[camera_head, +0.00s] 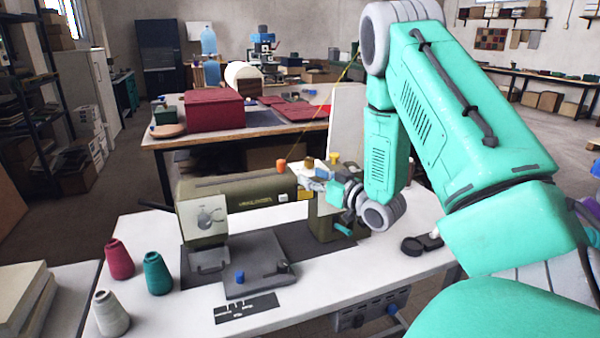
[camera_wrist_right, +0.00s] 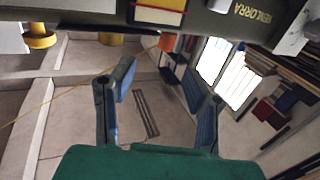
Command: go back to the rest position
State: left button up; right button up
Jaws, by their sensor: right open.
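My right arm comes in from the right in the head view. Its gripper (camera_head: 312,186) is beside the top of an olive sewing machine (camera_head: 240,197), close to its right end. In the right wrist view the two blue fingers of this gripper (camera_wrist_right: 160,92) are spread apart with nothing between them. The machine's olive body (camera_wrist_right: 225,22) runs across the top of that view. A small orange cone (camera_head: 282,164) is on top of the machine. My left gripper is not in view.
Red (camera_head: 119,259), teal (camera_head: 157,273) and grey (camera_head: 111,313) thread cones stand on the white table (camera_head: 300,318) at left. A yellow thread (camera_head: 333,95) rises above the machine. Behind, another table holds a dark red box (camera_head: 213,110). A pale upright panel (camera_head: 346,125) stands behind my gripper.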

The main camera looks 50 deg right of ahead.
jog(key=shift+s, duration=0.35)
jog(key=shift+a+r, duration=0.1)
jog(key=shift+a, duration=0.1)
